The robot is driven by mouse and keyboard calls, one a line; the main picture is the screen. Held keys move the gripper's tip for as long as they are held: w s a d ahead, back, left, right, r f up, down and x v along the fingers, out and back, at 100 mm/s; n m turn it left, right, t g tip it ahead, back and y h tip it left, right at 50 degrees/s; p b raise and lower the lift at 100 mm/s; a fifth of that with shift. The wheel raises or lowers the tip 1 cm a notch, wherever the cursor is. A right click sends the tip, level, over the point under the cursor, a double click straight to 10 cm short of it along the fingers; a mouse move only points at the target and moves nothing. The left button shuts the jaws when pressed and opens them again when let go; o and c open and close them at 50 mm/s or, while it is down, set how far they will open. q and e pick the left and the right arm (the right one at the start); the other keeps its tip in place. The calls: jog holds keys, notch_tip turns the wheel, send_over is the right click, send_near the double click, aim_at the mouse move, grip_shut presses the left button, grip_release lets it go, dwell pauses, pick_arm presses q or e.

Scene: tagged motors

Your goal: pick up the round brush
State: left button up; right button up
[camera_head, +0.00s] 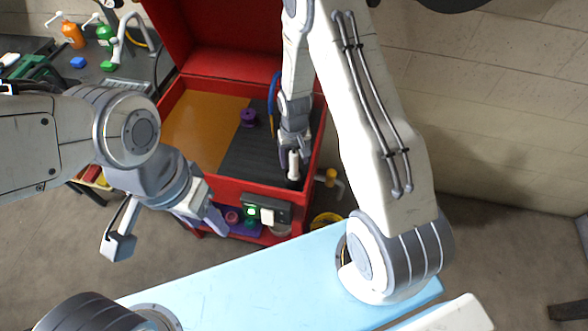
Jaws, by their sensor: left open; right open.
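No round brush can be told for certain in the head view. My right gripper (294,154) reaches down into the red box (203,181), over its dark right-hand floor. A small white upright cylinder (293,166) is at its fingertips; I cannot tell whether they touch it or whether it is part of a brush. A purple spool-shaped thing (248,117) stands on the box floor, left of the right gripper. My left gripper (168,232) is open and empty, outside the box at its front left, with its fingers wide apart.
The box lid stands open at the back. A control panel with a green light (250,211) is on the box front. A dark workbench (105,62) at the back left bears an orange bottle (72,35) and a green bottle (105,34). The box's orange-brown left floor (195,130) is clear.

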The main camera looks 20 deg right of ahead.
aim_at(294, 169)
jog(key=shift+f+p, duration=0.45)
jog(key=shift+f, duration=1.2)
grip_shut()
jog(key=shift+r, duration=0.1)
